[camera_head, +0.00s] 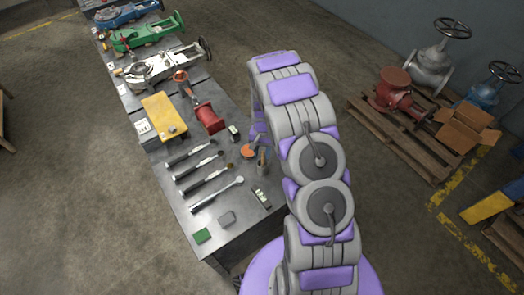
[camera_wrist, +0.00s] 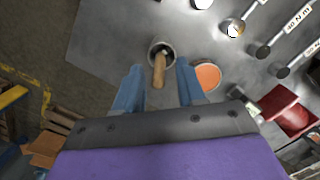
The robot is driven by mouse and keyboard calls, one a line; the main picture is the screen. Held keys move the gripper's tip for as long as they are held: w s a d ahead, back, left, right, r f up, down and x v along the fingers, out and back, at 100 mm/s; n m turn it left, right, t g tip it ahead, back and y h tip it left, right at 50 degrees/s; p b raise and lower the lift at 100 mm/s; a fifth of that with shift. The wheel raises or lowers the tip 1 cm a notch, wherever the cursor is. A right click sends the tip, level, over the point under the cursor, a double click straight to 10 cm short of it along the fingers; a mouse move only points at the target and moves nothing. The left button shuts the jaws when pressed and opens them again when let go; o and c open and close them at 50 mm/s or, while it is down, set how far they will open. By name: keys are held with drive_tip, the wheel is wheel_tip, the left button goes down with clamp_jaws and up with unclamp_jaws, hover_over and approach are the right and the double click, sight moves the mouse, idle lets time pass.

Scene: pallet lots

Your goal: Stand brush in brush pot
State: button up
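A small grey metal pot (camera_head: 262,169) stands on the dark workbench just left of my arm; its rim (camera_wrist: 153,46) shows at top centre of the wrist view. The brush, seen as a wooden handle (camera_wrist: 159,72), is in the pot's mouth and sticks up out of it toward the camera; it also shows above the pot in the head view (camera_head: 262,157). Its lower end is hidden inside the pot. My gripper (camera_wrist: 159,66) is open, its two blue fingers on either side of the handle with visible gaps. In the head view it is mostly hidden by my arm.
An orange disc (camera_wrist: 208,77) lies beside the pot on the workbench (camera_head: 236,238). Several long-handled tools (camera_head: 205,180) lie to the left. A red valve part (camera_head: 208,117) and a yellow plate (camera_head: 164,116) are farther back. A pallet with valves (camera_head: 417,141) stands on the floor right.

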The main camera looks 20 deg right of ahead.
drive_tip(key=shift+o, duration=0.3)
drive_tip(key=shift+r, duration=0.1)
wheel_tip(320, 180, up, 17)
drive_tip(key=w+d+p, duration=0.1)
drive_tip(key=w, duration=0.1)
drive_tip(key=shift+d+p, duration=0.25)
drive_tip(key=shift+p, duration=0.05)
idle(0.7)
drive_tip(key=s+a+r+n+b, duration=0.15)
drive_tip(key=s+a+r, duration=0.25)
drive_tip(key=s+r, duration=0.4)
drive_tip(key=s+a+r+n, duration=0.2)
drive_tip(key=s+a+r, duration=0.25)
drive_tip(key=s, duration=0.45)
drive_tip(key=s+a+r+n, duration=0.1)
drive_tip(key=s+n, duration=0.1)
drive_tip(key=s, duration=0.8)
drive_tip(key=s+a+r+n+h+b, duration=0.1)
drive_tip(key=s+a, duration=0.1)
drive_tip(key=s, duration=0.8)
drive_tip(key=shift+s+a+n+g+b, duration=0.25)
drive_tip(key=shift+s+n+g+b, duration=0.05)
drive_tip(key=shift+s+n, duration=0.05)
